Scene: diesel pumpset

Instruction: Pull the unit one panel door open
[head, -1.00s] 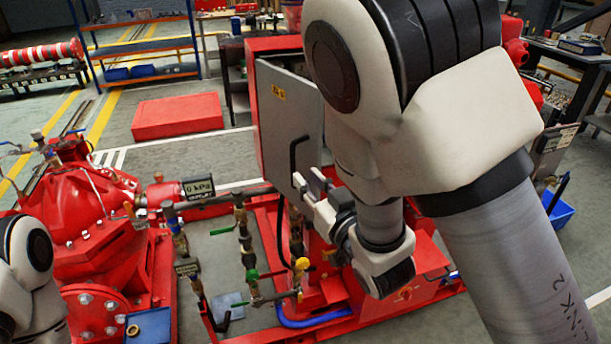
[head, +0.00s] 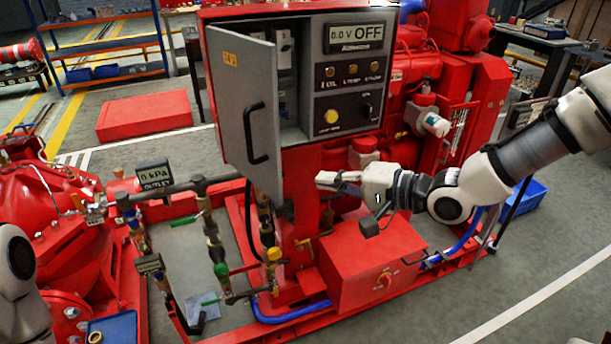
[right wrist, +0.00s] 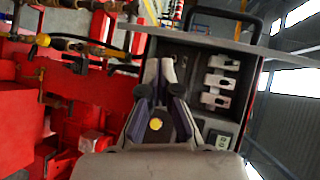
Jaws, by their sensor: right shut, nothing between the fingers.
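The grey panel door (head: 240,105) with a yellow label stands swung open on the left of the red control cabinet (head: 296,12). Its black bar handle (head: 256,133) faces me. Behind it, part of the cabinet inside shows. My right gripper (head: 322,181) is shut and empty, below the cabinet's front and right of the handle, apart from it. In the right wrist view the fingers (right wrist: 167,72) show in front of the open cabinet, with the door edge (right wrist: 225,38) and handle (right wrist: 222,14) beyond. My left gripper is out of view; only part of my left arm shows.
The instrument face (head: 350,85) carries a display reading OFF, lamps and knobs. A red box (head: 372,262) sits below my right gripper. Pipes and valves (head: 213,245) stand left of it, beside a red pump (head: 65,240). Open floor lies at lower right.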

